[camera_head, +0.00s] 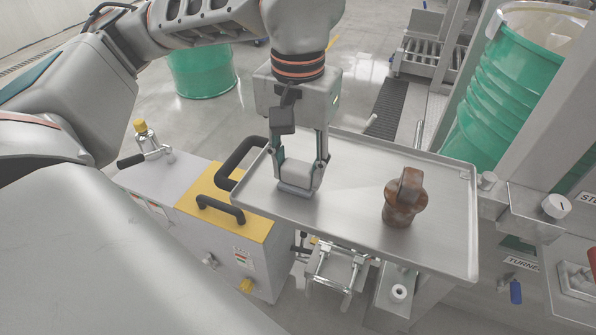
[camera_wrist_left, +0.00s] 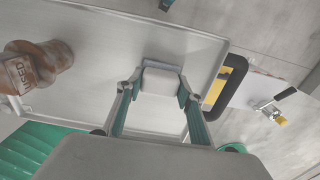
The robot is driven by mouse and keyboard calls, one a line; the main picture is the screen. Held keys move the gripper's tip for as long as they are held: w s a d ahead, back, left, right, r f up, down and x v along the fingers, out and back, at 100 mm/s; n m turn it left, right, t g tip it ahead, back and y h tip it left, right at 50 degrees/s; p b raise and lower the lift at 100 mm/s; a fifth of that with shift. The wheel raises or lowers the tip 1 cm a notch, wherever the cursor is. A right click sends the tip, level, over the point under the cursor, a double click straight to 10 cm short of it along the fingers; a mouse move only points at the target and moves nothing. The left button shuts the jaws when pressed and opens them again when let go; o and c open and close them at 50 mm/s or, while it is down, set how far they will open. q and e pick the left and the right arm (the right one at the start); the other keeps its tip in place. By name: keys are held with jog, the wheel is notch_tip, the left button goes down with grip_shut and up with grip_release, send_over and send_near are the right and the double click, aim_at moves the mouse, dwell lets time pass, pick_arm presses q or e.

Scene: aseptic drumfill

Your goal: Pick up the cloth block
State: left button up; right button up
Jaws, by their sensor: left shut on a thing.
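The cloth block (camera_head: 297,174) is a pale grey-white block at the left part of a metal tray (camera_head: 452,240). My left gripper (camera_head: 299,168) points down over it and is shut on it, with one finger on each side. In the left wrist view the block (camera_wrist_left: 161,80) sits between the two fingertips (camera_wrist_left: 160,88) of the gripper. The block is at or just above the tray surface; I cannot tell whether it touches. My right gripper is not in view.
A brown rusty fitting (camera_head: 404,197) stands on the tray to the right, marked "USED" in the left wrist view (camera_wrist_left: 38,66). A yellow-topped cabinet (camera_head: 222,193) with black handles is left of the tray. Green drums (camera_head: 203,72) stand behind and at right (camera_head: 513,90).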

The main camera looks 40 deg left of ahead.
aim_at(298, 165)
pick_arm(q)
jog(key=shift+r, duration=0.15)
notch_tip(298, 165, up, 20)
jog(key=p, duration=0.4)
